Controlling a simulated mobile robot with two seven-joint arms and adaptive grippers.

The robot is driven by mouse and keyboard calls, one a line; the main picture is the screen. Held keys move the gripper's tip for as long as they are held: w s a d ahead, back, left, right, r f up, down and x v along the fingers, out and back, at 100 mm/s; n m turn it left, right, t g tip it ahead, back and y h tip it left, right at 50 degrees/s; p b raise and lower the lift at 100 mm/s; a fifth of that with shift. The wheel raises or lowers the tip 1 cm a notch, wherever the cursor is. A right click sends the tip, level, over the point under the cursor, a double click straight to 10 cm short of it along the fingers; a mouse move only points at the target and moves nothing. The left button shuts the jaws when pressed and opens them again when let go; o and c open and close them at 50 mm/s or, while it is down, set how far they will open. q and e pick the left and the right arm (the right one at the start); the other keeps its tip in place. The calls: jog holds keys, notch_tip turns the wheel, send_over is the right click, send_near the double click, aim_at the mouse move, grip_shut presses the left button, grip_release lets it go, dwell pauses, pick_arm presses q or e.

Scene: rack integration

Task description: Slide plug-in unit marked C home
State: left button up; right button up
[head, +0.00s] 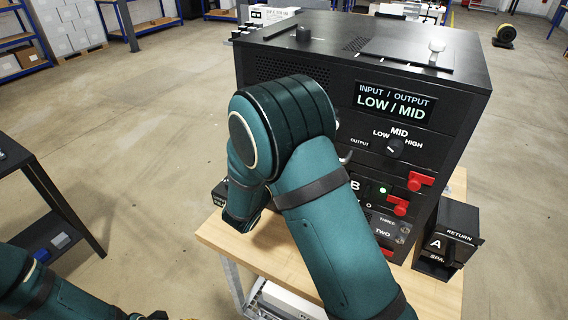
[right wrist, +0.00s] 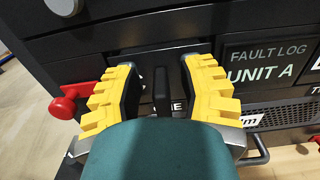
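The black rack cabinet (head: 460,110) stands on a wooden-topped bench in the head view. A unit marked B (head: 355,186) shows in its front; no mark C is readable in either view. My right arm covers the front's left part and hides its gripper in the head view. In the right wrist view my right gripper (right wrist: 160,90) has its yellow fingers apart. A dark upright handle (right wrist: 162,90) on the rack front is between them, with gaps on both sides. Letters below it are partly hidden.
A black box marked RETURN (head: 458,222) and a unit marked A (head: 437,243) are at the bench's right. Red latches (head: 420,181) stick out from the rack. A red knob (right wrist: 64,106) is left of my right fingers.

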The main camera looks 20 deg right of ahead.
jog(key=v, duration=1.2)
dwell(0.4)
